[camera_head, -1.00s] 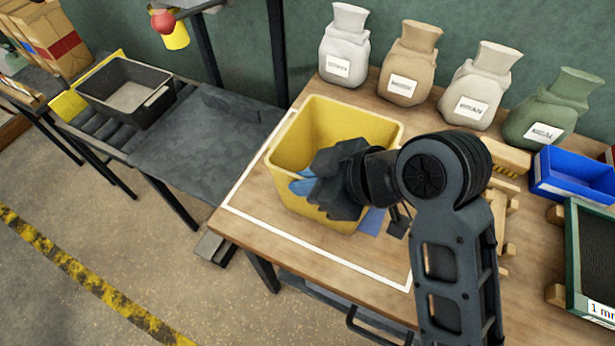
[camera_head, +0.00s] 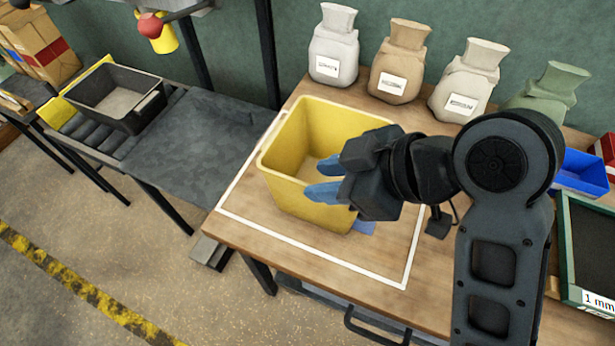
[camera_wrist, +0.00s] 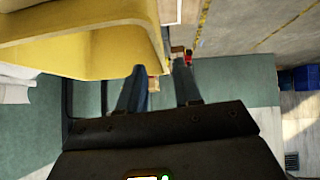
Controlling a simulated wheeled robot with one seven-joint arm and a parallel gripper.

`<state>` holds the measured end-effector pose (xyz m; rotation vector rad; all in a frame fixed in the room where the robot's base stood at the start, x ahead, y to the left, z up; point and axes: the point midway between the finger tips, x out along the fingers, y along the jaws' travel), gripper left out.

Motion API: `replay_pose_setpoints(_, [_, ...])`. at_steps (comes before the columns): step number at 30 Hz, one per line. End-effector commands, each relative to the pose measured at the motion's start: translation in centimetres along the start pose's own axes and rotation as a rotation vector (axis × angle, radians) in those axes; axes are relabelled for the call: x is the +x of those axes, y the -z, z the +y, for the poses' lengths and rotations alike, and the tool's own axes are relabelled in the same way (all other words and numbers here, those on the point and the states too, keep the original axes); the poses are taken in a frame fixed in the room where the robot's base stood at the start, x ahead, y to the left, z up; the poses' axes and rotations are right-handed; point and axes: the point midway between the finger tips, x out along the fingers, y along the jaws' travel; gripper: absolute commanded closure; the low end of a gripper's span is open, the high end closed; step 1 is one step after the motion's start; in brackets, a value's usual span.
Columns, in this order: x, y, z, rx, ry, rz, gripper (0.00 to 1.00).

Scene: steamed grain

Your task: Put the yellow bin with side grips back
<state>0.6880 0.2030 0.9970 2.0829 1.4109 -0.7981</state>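The yellow bin (camera_head: 290,190) stands upright on the wooden table, inside a white outline. It looks empty where its inside shows. My gripper (camera_head: 328,178) is at the bin's right front, its two blue fingers spread apart with nothing seen held. In the head view the fingers overlap the bin's front rim; I cannot tell whether they straddle the wall or hover by it. In the wrist view the bin (camera_wrist: 90,50) fills the upper left, close to the open fingers (camera_wrist: 160,85). My gripper and arm hide the bin's right side. A blue patch (camera_head: 364,228) shows below the gripper by the bin's base.
Several tied sacks (camera_head: 400,62) stand along the back. A blue bin (camera_head: 580,175) and a green-framed sieve (camera_head: 585,245) are at right. A roller conveyor with a dark tray (camera_head: 115,95) and a bare grey surface (camera_head: 205,140) lie left of the table (camera_head: 270,265).

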Motion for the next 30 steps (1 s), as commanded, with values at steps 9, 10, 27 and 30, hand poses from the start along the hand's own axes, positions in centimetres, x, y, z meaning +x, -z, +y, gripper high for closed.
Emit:
replay_pose_setpoints(9, [-5.0, 0.0, 0.1, 0.002, -0.002, 0.000, 0.66])
replay_pose_setpoints(10, [-5.2, 0.0, 0.1, 0.001, -0.002, 0.000, 0.66])
replay_pose_setpoints(27, [-5.8, 0.0, 0.0, 0.001, 0.001, 0.000, 0.66])
replay_pose_setpoints(30, [-5.8, 0.0, 0.0, 0.001, 0.001, -0.001, 0.66])
